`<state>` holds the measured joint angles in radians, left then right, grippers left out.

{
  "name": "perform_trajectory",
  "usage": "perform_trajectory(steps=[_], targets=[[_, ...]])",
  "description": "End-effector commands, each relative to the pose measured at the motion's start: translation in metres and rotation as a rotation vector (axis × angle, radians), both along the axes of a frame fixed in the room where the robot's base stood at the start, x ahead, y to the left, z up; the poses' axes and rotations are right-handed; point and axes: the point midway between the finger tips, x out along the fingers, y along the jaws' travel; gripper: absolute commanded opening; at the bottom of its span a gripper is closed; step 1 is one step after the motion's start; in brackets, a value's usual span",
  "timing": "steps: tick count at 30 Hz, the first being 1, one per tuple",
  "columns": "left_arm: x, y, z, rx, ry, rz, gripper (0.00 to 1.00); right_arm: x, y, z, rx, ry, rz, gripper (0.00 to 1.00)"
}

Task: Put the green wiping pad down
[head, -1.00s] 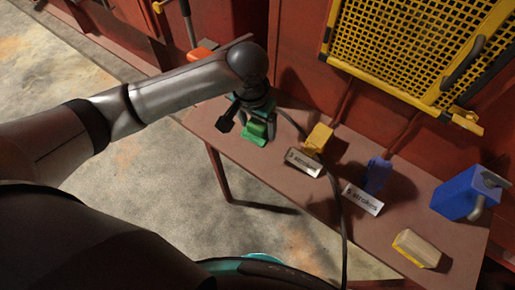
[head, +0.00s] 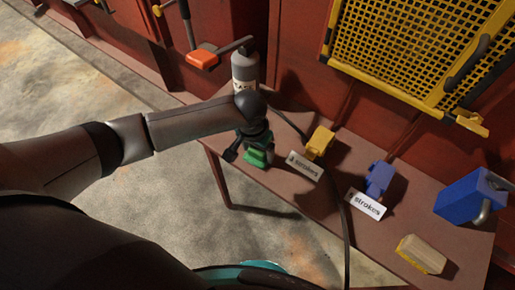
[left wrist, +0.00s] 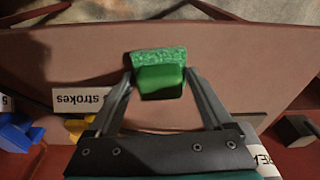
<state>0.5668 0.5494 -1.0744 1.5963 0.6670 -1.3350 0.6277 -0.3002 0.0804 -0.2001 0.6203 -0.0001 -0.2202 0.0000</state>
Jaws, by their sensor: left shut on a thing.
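The green wiping pad (left wrist: 159,60) is a green block with a lighter, speckled green layer along one side. It also shows in the head view (head: 258,158), at the left end of the brown table (head: 440,205). My left gripper (left wrist: 160,84) is shut on the pad's darker green block. In the head view my left gripper (head: 255,148) points down over the table near its front left edge. The pad is at or just above the tabletop; I cannot tell whether it touches. My right gripper is not in view.
A grey bottle (head: 244,72) stands behind my left gripper. A dark cable crosses the table.

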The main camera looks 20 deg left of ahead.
Motion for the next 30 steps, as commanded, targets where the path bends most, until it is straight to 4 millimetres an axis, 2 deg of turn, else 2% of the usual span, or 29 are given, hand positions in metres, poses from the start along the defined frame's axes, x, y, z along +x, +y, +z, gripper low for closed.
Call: perform_trajectory(steps=[1, 2, 6, 14, 21, 24, 30], targets=[[0.000, 0.000, -0.001, 0.000, 0.000, 0.000, 0.40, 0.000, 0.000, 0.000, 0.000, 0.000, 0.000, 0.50], [0.000, 0.000, -0.001, 0.000, 0.000, 0.000, 0.85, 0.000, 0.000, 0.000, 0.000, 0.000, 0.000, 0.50], [0.000, 0.000, -0.001, 0.000, 0.000, 0.001, 1.00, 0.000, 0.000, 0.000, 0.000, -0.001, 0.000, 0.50], [0.000, 0.000, -0.001, 0.000, 0.000, 0.001, 1.00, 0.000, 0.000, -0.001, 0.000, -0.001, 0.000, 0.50], [0.000, 0.001, -0.007, 0.001, 0.000, 0.000, 1.00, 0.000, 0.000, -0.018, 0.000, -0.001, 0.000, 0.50], [-0.003, 0.001, 0.024, -0.003, -0.002, 0.000, 1.00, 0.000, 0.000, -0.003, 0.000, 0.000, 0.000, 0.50], [-0.015, 0.001, 0.068, -0.003, -0.002, 0.000, 1.00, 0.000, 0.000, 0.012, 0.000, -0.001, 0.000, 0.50]])
